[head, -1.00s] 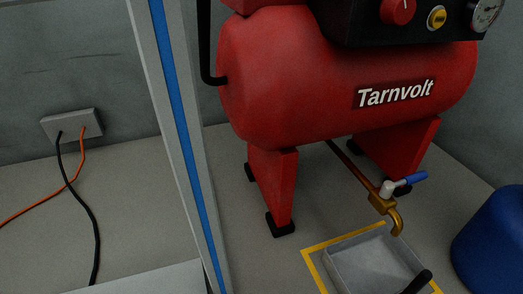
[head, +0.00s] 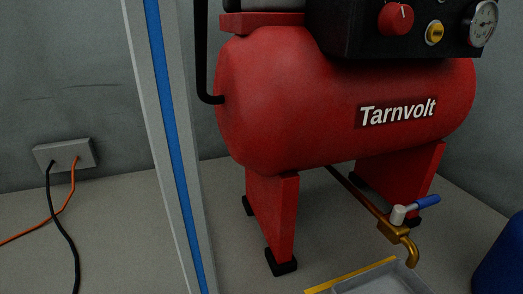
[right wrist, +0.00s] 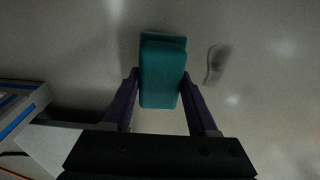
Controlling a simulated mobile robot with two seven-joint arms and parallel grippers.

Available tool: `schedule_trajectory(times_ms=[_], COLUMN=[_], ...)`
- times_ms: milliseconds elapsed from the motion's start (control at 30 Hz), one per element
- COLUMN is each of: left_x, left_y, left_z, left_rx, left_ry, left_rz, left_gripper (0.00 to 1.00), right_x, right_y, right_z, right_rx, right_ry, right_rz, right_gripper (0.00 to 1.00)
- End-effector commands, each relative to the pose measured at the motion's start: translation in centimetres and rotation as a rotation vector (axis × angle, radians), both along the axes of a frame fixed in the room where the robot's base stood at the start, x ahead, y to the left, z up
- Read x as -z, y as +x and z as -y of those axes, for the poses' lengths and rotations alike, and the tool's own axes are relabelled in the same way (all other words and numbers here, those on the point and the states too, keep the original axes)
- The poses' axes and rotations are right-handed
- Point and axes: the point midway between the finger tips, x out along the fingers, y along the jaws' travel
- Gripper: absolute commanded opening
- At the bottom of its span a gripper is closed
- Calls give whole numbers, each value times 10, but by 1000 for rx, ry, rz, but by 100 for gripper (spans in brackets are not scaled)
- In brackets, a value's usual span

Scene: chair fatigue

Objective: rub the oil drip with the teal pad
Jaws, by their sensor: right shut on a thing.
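In the right wrist view my right gripper (right wrist: 160,80) is shut on the teal pad (right wrist: 163,76), a block with a finger on each side. A small dark smudge (right wrist: 217,63), which looks like the oil drip, lies on the pale grey surface just right of the pad. The pad and smudge appear apart in the picture; I cannot tell how high the pad is above the surface. Neither gripper shows in the head view.
A red compressor (head: 330,110) stands on legs, with a brass drain tap (head: 398,232) and blue lever at the right. Below is a grey tray (head: 350,284), cut off by the picture edge. A blue drum (head: 503,265) is at the right, a grey post (head: 150,110) at the left.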

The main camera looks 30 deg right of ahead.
Motion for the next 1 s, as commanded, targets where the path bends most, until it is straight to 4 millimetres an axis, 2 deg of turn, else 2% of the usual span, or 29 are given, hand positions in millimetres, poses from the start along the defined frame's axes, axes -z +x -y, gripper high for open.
schedule_trajectory(times_ms=[1000], left_x=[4], left_y=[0], left_z=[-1], left_rx=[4], left_ry=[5], left_rz=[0], left_gripper=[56], right_x=[11], right_y=[0], right_z=[0], right_rx=[0], right_ry=[0], right_rz=[0], right_gripper=[0])
